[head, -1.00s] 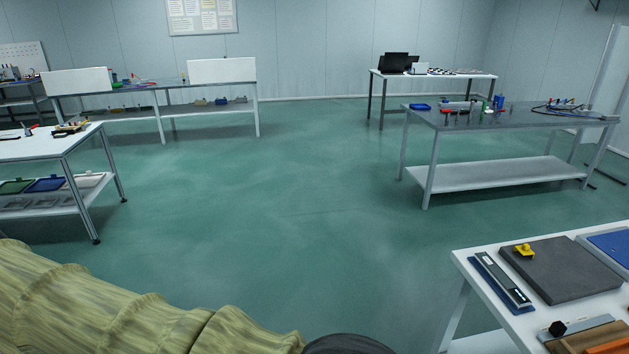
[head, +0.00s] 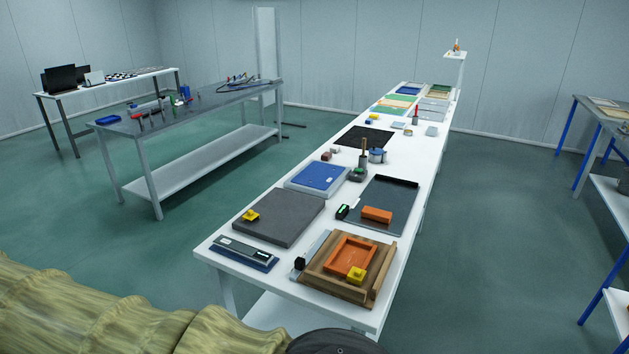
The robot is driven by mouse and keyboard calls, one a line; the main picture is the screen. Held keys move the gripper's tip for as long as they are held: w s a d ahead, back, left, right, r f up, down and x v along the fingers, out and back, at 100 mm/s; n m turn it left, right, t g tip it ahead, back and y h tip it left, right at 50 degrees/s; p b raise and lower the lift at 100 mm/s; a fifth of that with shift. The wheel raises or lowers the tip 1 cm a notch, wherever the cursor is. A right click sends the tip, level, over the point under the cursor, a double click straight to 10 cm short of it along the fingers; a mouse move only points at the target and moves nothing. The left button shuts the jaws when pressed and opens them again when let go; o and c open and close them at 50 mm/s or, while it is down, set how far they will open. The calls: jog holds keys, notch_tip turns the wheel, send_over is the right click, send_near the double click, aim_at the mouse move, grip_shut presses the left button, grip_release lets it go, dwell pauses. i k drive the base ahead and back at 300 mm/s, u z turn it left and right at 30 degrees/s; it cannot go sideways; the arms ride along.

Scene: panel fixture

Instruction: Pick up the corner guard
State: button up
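No part is labelled as the corner guard. Two small yellow pieces could be it, and I cannot tell which. One yellow piece (head: 251,214) sits near the left corner of a dark grey slab (head: 280,222) on the long white table. The other yellow piece (head: 356,275) sits at the front right corner of an orange frame (head: 335,258), which lies in a wooden tray (head: 334,291) at the table's near end. My sleeved arm crosses the bottom left, short of the table. My gripper's fingers do not show.
The long white table (head: 222,254) runs away from me, carrying a level-like tool (head: 246,252), a blue panel (head: 318,177), a dark tray with an orange block (head: 377,215) and other parts. A grey workbench (head: 205,102) stands left, blue-legged shelving (head: 590,150) right. Green floor between is clear.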

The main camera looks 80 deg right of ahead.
aim_at(250, 215)
jog(key=z, duration=1.7)
